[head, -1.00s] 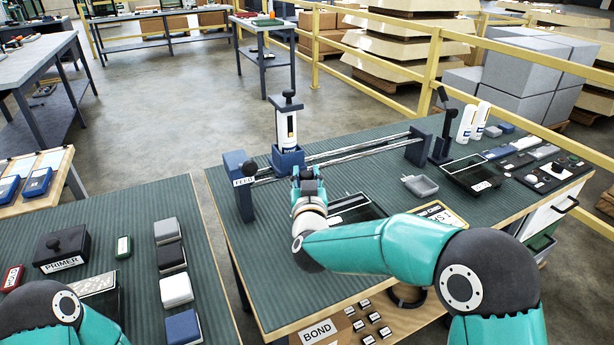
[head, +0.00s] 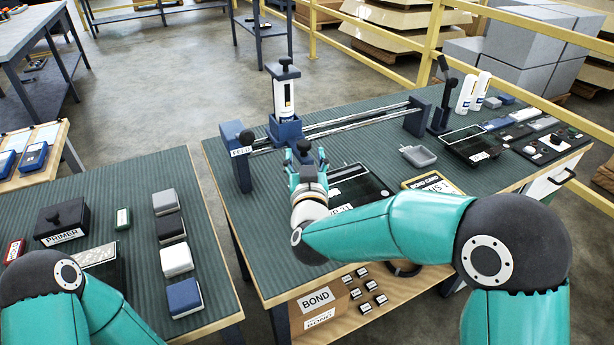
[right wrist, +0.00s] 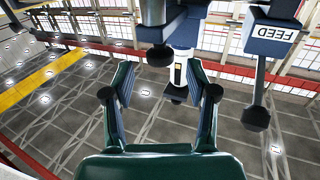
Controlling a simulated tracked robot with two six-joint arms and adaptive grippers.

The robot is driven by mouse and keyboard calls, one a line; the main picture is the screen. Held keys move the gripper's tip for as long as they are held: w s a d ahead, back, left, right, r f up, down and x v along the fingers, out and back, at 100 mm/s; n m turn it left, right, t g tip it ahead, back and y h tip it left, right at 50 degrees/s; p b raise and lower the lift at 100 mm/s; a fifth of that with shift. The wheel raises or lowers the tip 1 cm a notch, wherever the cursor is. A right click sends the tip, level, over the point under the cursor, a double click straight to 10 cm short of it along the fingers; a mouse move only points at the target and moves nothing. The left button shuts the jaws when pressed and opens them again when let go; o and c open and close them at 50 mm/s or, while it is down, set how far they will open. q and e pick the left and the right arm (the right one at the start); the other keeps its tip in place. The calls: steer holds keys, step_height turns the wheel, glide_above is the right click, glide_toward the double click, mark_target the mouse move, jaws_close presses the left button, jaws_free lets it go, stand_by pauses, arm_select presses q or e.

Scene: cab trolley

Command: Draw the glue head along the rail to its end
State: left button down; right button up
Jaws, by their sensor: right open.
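The glue head (head: 286,94), a white cartridge with a black top knob, stands upright in a blue carriage (head: 285,130). The carriage sits at the left part of the twin-rod rail (head: 350,123), near the FEED block (head: 240,158). The rail's far end is the dark block (head: 418,117) at the right. My right gripper (head: 306,156) is open and empty, just in front of the carriage. In the right wrist view, a dark knob (right wrist: 160,55) under the carriage body lies beyond and between the open fingertips (right wrist: 160,92), apart from them. My left gripper is out of view.
A black tray (head: 358,185), a grey dish (head: 419,156) and a yellow-edged card (head: 432,185) lie before the rail. A lever stand (head: 440,110) and white bottles (head: 473,93) stand past the rail's end. The left bench holds a PRIMER box (head: 62,220) and several blocks.

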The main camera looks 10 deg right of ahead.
steer(key=s, duration=0.7)
steer(key=shift+a, duration=0.15)
